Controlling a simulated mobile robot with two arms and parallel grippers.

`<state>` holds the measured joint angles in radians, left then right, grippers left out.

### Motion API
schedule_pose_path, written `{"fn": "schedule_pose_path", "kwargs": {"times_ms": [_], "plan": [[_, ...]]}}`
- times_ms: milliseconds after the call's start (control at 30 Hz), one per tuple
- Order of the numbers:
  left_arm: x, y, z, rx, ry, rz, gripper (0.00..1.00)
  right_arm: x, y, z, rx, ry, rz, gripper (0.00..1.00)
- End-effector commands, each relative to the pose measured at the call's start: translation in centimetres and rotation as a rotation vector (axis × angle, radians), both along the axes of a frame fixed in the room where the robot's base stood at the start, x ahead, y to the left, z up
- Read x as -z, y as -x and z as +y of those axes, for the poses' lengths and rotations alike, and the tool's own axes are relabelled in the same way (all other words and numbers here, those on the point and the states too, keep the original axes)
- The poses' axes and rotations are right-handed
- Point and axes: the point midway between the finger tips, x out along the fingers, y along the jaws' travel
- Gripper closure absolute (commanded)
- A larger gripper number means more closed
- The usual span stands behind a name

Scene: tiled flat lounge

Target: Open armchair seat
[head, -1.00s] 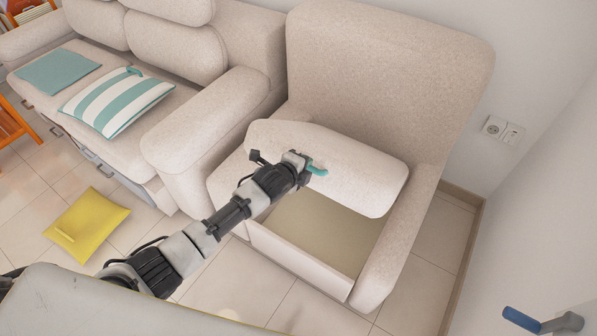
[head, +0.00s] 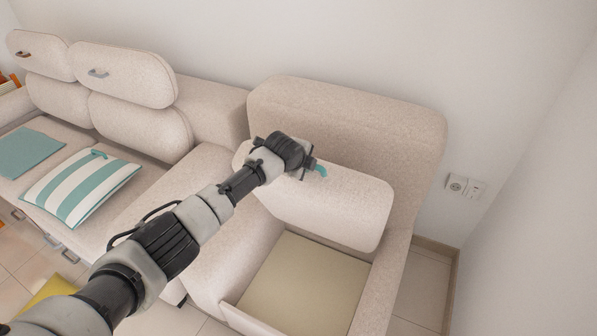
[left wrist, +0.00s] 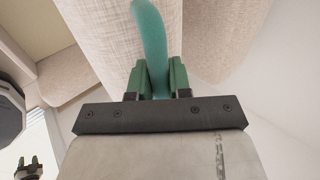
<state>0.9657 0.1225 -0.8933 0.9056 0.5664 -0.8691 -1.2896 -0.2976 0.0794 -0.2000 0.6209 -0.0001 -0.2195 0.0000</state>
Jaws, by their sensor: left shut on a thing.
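The beige armchair (head: 345,105) stands against the wall. Its seat cushion (head: 345,212) is tilted up steeply near the backrest, above an open storage compartment with a tan floor (head: 305,285). My left gripper (head: 309,170) is at the seat's upper edge. It is shut on the teal pull loop (head: 321,171). In the left wrist view the green fingertips (left wrist: 160,78) pinch this loop (left wrist: 151,35) from both sides. A small dark gripper with green tips, likely my right one (left wrist: 28,165), shows at that view's lower left corner; its jaws are too small to judge.
A beige sofa (head: 150,130) adjoins the armchair on the left, with a striped cushion (head: 80,190) and a teal cushion (head: 28,153). A yellow cushion (head: 45,290) lies on the floor. A wall socket (head: 465,187) is at right. The compartment appears empty.

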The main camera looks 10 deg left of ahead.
Motion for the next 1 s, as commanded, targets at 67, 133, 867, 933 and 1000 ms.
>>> {"fn": "schedule_pose_path", "kwargs": {"times_ms": [67, 133, 867, 933, 1000], "plan": [[-0.15, -0.14, -0.12, 0.001, 0.0, -0.001, 1.0, -0.04, 0.03, -0.01, 0.0, 0.0, 0.0, 0.57], [-0.2, -0.19, -0.16, 0.001, 0.0, -0.001, 1.0, -0.05, 0.04, -0.01, 0.0, 0.0, 0.001, 0.57], [-0.21, -0.18, -0.14, 0.0, 0.0, 0.0, 0.57, -0.03, 0.31, -0.04, 0.0, 0.001, 0.005, 0.57], [-0.3, -0.12, -0.11, 0.0, 0.0, -0.001, 0.57, -0.04, 0.31, -0.04, 0.0, 0.001, 0.005, 0.57], [-0.51, 0.06, 0.0, 0.0, 0.0, 0.0, 0.57, -0.06, 0.32, -0.04, 0.0, 0.001, 0.005, 0.57]]}}
